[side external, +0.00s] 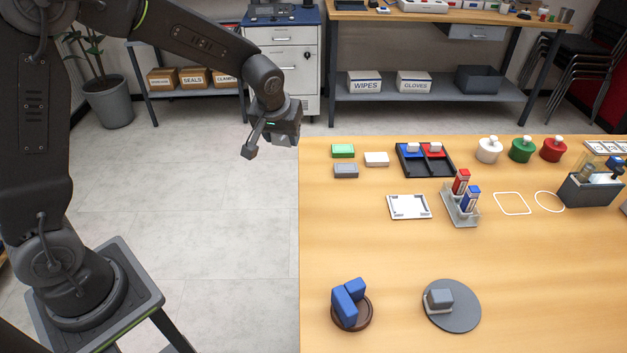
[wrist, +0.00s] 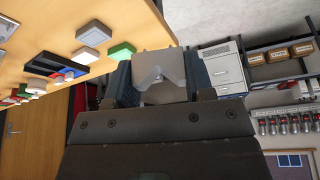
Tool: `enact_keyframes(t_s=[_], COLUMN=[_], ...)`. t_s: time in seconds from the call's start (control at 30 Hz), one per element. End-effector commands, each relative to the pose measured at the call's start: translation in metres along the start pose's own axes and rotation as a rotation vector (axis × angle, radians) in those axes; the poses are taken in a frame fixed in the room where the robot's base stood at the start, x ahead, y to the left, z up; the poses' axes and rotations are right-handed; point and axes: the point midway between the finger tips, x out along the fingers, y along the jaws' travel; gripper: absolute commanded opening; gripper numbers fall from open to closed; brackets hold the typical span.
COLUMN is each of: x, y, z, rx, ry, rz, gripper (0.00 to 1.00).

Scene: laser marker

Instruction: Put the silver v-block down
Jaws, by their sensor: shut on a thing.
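My gripper (side external: 287,125) is raised in the air just off the left edge of the wooden table in the side external view. In the wrist view my gripper (wrist: 159,72) is shut on the silver v-block (wrist: 158,86), a grey piece with a V-shaped notch between the two dark fingers. The v-block is well clear of the table top. In the side external view I cannot make it out apart from the gripper.
The table (side external: 350,245) holds a white framed plate (side external: 409,207), a marker rack (side external: 460,207), a black tray (side external: 427,169), a grey disc (side external: 462,318) bearing a grey block, and a brown round base (side external: 352,318) bearing blue blocks. The front middle is bare.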

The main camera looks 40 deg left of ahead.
Motion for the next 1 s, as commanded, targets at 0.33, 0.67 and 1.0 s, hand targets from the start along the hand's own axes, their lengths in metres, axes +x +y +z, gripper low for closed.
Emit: enact_keyframes(t_s=[0.33,0.67,1.0], x=[-0.039,-0.023,0.001], y=[0.043,0.09,0.146], z=[0.085,0.128,0.165], rx=[0.398,0.466,0.457], ry=[0.002,0.003,0.005], rz=[0.166,0.188,0.187], gripper=[0.25,0.25,0.25])
